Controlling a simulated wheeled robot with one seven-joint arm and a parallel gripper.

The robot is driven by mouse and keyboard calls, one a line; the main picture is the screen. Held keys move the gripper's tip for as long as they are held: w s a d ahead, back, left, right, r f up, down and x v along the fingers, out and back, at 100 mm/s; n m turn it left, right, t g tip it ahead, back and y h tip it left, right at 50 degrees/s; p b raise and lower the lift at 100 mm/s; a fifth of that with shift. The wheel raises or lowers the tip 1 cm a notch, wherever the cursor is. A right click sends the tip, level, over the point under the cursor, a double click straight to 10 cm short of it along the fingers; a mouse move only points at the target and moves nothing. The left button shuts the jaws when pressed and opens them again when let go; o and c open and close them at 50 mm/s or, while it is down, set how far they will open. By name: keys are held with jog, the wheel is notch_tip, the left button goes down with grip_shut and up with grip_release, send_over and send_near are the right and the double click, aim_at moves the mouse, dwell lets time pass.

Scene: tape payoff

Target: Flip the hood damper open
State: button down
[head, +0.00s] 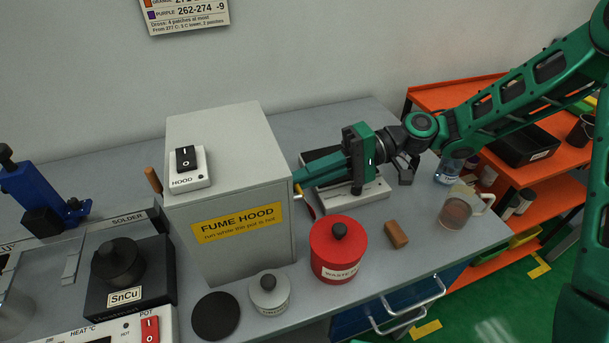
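The fume hood (185,228) is a grey box with a yellow FUME HOOD label, standing on the bench. A small yellow-orange piece (298,188) shows at its right side, beside my fingertips; I cannot tell whether it is the damper lever. A brown handle (153,180) sticks up at the hood's left side. My gripper (297,178) points left, with its green fingers close to the hood's right wall. I cannot tell whether they touch anything or how far apart they are. The hood's right wall is mostly hidden from this view.
A HOOD rocker switch (187,160) sits on the hood's top. A red waste can (338,250), a small grey lidded pot (269,294), a black disc (215,316) and a brown block (396,234) stand in front. A glass beaker (455,212) is at right. A solder pot (118,262) is at left.

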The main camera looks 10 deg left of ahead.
jog(key=shift+s+d+r+n+t+y, duration=0.4)
jog(key=shift+s+r+n+y, duration=0.2)
jog(key=shift+n, duration=1.95)
jog(key=shift+s+d+r+n+t+y, duration=0.25)
jog(key=shift+s+d+r+n+y, duration=0.3)
jog(key=shift+n, duration=2.05)
jog(key=shift+s+d+r+n+t+y, duration=0.25)
jog(key=shift+s+r+n+t+y, duration=0.25)
jog(key=shift+n, duration=2.05)
jog(key=shift+s, duration=0.2)
jog(key=c, duration=1.9)
grip_release()
jog(key=shift+o, duration=0.2)
jog(key=v, duration=0.7)
jog(key=shift+w+d, duration=0.2)
jog(key=shift+d, duration=0.05)
jog(key=shift+f, duration=0.1)
